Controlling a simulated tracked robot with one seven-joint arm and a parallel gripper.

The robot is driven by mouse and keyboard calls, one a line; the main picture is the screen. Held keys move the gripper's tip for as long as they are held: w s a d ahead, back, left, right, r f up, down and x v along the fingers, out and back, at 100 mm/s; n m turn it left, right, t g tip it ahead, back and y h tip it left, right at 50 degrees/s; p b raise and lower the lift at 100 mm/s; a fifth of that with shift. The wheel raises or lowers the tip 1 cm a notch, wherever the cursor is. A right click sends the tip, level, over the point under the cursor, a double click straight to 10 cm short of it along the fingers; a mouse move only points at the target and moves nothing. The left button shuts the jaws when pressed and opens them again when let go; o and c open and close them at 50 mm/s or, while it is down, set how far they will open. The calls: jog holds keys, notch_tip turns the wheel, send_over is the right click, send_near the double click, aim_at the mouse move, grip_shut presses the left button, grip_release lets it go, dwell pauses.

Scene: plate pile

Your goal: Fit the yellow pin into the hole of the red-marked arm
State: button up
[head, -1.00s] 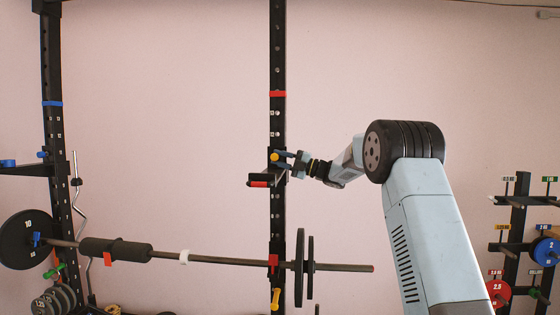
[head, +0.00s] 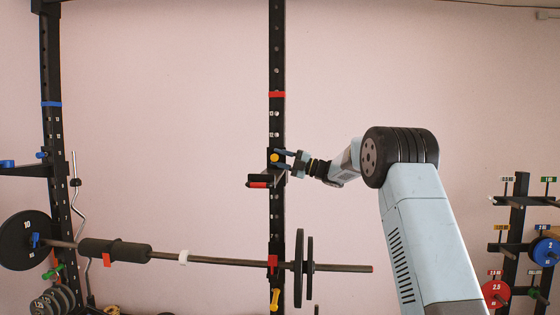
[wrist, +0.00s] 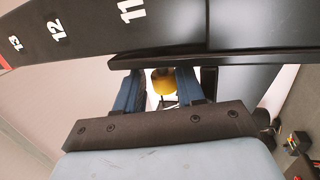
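The yellow pin (head: 274,157) shows as a round yellow head against the black upright, just above the red-marked arm (head: 258,184). How deep it sits in the hole cannot be seen. My gripper (head: 283,159) is at the upright, right beside the pin, its blue fingers spread apart. In the wrist view my gripper (wrist: 157,88) has the yellow pin (wrist: 164,84) between its two fingers, with a light gap on the left side of the pin. The pin looks nearer the right finger; whether it touches is unclear.
The numbered black upright (wrist: 95,27) crosses close ahead in the wrist view. A barbell (head: 215,260) runs across below the gripper. Another yellow piece (head: 275,299) is low on the upright. A plate rack (head: 515,235) stands at right. Bare wall lies above.

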jog(key=o, duration=0.3)
jog(key=shift+f, duration=0.1)
jog(key=shift+f, duration=0.1)
jog(key=v, duration=1.4)
jog(key=shift+w, duration=0.1)
